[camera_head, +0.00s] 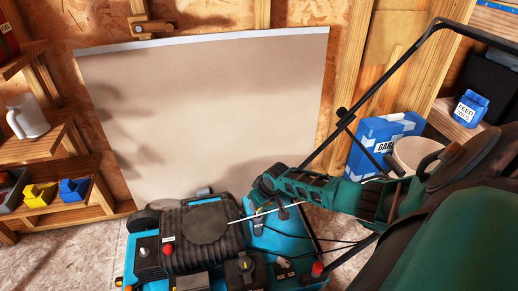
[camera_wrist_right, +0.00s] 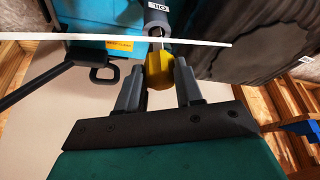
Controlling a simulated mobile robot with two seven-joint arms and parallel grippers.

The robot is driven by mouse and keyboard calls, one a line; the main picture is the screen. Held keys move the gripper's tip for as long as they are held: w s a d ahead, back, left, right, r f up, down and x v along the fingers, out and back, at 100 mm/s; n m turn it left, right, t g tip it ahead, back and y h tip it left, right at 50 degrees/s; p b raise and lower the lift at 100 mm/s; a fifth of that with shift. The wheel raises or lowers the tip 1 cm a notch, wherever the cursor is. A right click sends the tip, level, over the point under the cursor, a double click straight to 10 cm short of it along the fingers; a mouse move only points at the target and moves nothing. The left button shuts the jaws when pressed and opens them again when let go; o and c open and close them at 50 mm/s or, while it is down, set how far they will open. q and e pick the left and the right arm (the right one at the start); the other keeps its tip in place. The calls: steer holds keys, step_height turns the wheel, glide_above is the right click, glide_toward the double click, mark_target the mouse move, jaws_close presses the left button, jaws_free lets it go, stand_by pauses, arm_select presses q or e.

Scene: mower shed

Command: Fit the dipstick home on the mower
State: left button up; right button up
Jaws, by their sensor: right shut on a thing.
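The mower (camera_head: 205,240) stands at the bottom centre in the head view, blue with a ribbed black engine cover. My right gripper (camera_head: 264,198) is over its right part. In the right wrist view its grey fingers (camera_wrist_right: 158,74) are shut on the yellow grip of the dipstick (camera_wrist_right: 158,68). Just beyond the grip is a grey tube marked OIL (camera_wrist_right: 156,20), in line with it. A short thin shaft shows between them; I cannot tell how deep it sits. A thin white strip (camera_wrist_right: 80,39) crosses in front of the tube. My left gripper is out of view.
The mower's black handlebar (camera_head: 385,80) rises at the right. A blue box (camera_head: 378,140) and a pale bucket (camera_head: 415,155) stand behind my right arm. A pale board (camera_head: 200,110) leans on the back wall. Shelves with a white jug (camera_head: 28,118) are at the left.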

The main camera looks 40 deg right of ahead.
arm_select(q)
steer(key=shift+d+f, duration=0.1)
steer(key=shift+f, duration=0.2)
arm_select(e)
steer(key=shift+f, duration=1.2)
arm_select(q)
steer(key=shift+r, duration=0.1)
arm_select(e)
steer(key=shift+f, duration=1.1)
steer(key=o, duration=1.1)
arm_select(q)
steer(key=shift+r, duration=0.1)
arm_select(e)
steer(key=shift+s+r, duration=0.15)
steer(key=shift+r, duration=0.15)
arm_select(q)
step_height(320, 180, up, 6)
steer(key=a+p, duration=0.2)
steer(key=p, duration=0.7)
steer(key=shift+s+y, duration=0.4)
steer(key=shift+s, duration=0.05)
arm_select(e)
steer(key=v, duration=1.2)
